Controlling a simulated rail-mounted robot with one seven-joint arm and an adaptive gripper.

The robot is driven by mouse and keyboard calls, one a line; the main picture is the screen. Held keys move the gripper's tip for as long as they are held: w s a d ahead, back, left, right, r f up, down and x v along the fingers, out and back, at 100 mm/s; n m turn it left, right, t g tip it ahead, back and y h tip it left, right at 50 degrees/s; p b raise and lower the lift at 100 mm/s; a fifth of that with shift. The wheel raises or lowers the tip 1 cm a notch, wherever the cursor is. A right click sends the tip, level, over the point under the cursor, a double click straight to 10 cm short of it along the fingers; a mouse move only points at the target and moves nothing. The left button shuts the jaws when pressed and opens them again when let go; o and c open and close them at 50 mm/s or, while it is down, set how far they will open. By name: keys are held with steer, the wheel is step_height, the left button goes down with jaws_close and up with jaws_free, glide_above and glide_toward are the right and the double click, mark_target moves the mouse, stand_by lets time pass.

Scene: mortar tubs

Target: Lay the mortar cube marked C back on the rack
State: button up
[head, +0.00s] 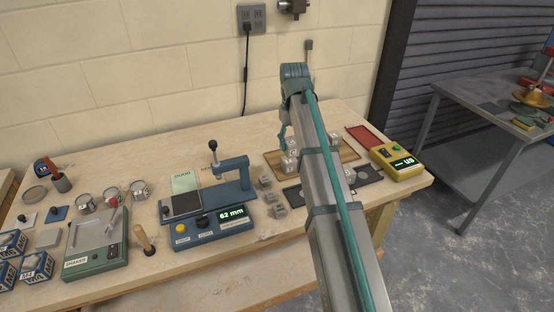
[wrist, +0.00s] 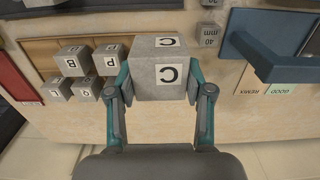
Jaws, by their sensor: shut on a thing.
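The mortar cube marked C (wrist: 160,68) is grey with white C labels on two faces. My gripper (wrist: 155,88) is shut on it, with one teal finger on each side. In the wrist view the cube covers part of the brown wooden rack (wrist: 38,48); I cannot tell its height above it. In the head view the rack (head: 271,155) lies on the bench, partly hidden by my arm.
A blue gauge stand (head: 232,178) with a 62 mm display stands left of the rack. Loose grey cubes (head: 271,198) lie between them. A red tray (head: 364,136) and a yellow meter (head: 397,160) are at the right. Shaker and tins fill the left.

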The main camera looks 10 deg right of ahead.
steer(key=shift+w, duration=0.65)
steer(key=w+f+p, duration=0.1)
steer(key=w+f, duration=0.1)
steer(key=w, duration=0.2)
steer(key=w+f+p, duration=0.1)
steer(key=w+f, duration=0.2)
steer(key=w, duration=0.1)
steer(key=w+f+p, duration=0.1)
steer(key=w+f, duration=0.2)
steer(key=w, duration=0.1)
steer(key=shift+a+f+p, duration=0.1)
steer(key=shift+a+p, duration=0.2)
steer(key=shift+a, duration=0.1)
steer(key=shift+w+f, duration=0.5)
steer(key=shift+f, duration=0.05)
steer(key=shift+w+f+p, duration=0.15)
steer(key=shift+f+p, duration=0.35)
steer(key=shift+f, duration=1.3)
steer(key=shift+f, duration=0.15)
steer(key=o, duration=1.4)
